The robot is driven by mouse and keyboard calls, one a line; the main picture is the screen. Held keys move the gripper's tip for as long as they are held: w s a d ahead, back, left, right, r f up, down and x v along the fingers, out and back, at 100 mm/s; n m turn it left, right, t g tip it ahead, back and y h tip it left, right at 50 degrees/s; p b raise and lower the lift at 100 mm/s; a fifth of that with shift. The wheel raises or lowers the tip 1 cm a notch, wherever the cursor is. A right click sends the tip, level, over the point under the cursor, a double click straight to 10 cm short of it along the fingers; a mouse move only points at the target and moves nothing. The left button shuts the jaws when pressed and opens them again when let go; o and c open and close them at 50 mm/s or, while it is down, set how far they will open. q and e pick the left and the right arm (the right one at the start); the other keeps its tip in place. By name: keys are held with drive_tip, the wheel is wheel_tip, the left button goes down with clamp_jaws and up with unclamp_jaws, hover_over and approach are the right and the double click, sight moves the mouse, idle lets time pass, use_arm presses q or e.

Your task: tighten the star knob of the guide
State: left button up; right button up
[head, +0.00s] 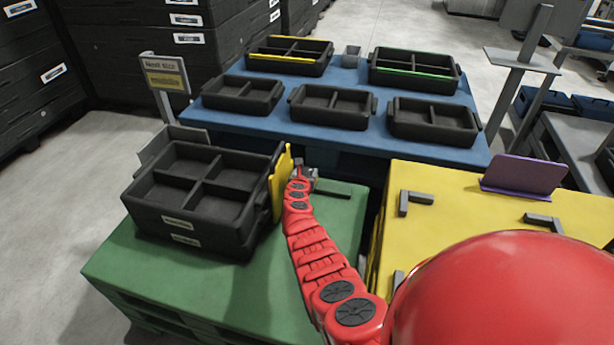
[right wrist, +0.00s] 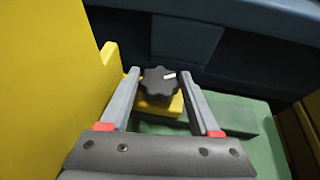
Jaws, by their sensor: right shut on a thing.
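The black star knob (right wrist: 158,84) with a white mark sits on a yellow foot of the guide, between the fingers of my right gripper (right wrist: 161,78), which is shut on it. The yellow guide (head: 280,184) stands upright along the right side of a black compartment crate (head: 190,235) on the green pallet; its yellow plate also fills the left of the right wrist view (right wrist: 50,80). In the head view my right gripper (head: 303,172) is just right of the guide, and the knob is hidden there. My left gripper is not in view.
The green pallet (head: 130,270) has bare room in front of the crate. A blue table (head: 300,134) behind bears several black trays. A yellow table (head: 440,240) on the right holds grey brackets and a purple plate (head: 523,176).

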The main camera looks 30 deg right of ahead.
drive_tip(key=shift+a+f+m+g, duration=0.3)
drive_tip(key=shift+g, duration=0.1)
drive_tip(key=o, duration=1.4)
drive_tip(key=shift+r, duration=0.15)
drive_tip(key=shift+d+r, duration=0.1)
